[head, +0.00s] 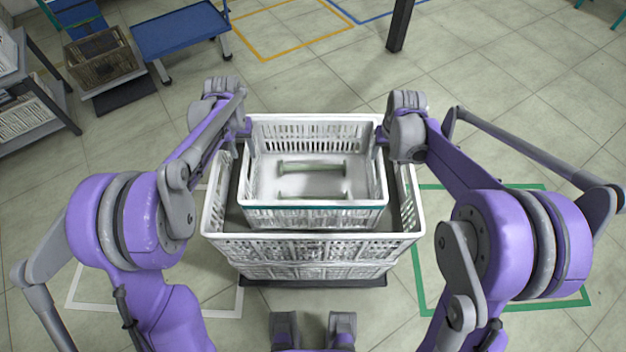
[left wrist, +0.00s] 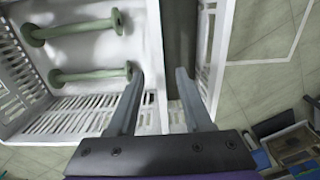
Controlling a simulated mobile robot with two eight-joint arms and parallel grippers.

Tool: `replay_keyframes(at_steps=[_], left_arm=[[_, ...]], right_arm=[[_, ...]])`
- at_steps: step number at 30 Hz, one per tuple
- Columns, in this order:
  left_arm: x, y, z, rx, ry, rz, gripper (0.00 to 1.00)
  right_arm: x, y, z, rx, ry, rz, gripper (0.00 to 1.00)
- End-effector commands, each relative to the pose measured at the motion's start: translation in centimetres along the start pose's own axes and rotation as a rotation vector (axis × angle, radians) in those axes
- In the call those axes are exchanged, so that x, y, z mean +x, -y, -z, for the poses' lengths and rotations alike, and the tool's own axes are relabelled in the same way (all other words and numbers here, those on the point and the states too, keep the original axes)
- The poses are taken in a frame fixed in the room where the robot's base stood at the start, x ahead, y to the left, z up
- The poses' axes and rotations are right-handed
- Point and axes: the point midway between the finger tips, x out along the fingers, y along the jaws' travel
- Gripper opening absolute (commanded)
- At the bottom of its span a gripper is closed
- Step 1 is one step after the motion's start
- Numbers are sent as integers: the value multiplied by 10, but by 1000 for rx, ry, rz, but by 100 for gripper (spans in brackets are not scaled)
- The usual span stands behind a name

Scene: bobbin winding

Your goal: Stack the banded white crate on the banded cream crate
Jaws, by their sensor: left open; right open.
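The white crate (head: 315,217), with a teal band along its near side, sits level within the outline of a larger pale crate (head: 310,247). I cannot tell whether it rests on anything inside. Two pale green bobbins (head: 311,168) lie in the white crate; they also show in the left wrist view (left wrist: 75,28). My left gripper (head: 243,133) is open at its left wall; in the left wrist view its fingers (left wrist: 160,90) stand either side of that wall. My right gripper (head: 382,138) is open at the right wall; its fingers are mostly hidden. No band shows clearly on the larger crate.
The larger crate stands on a dark base (head: 312,282) on the tiled floor. A blue cart (head: 178,30) and a brown crate (head: 103,62) on a dark platform stand at the back left. A shelf (head: 30,110) is at left, a dark post (head: 399,25) behind.

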Motion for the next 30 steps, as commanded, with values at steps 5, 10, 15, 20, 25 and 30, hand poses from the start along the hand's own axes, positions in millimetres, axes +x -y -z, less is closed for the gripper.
replay_keyframes(at_steps=[5, 10, 15, 20, 25, 30], left_arm=[[35, 0, 0, 0, 0, 0, 50], [63, 0, 0, 0, 0, 0, 50], [79, 0, 0, 0, 0, 0, 50], [85, 0, 0, 0, 0, 0, 50], [85, 0, 0, 0, 0, 0, 50], [85, 0, 0, 0, 0, 0, 32]], right_arm=[[35, 0, 0, 0, 0, 0, 50], [62, 0, 0, 0, 0, 0, 50], [79, 0, 0, 0, 0, 0, 50], [84, 0, 0, 0, 0, 0, 50], [84, 0, 0, 0, 0, 0, 50], [84, 0, 0, 0, 0, 0, 32]])
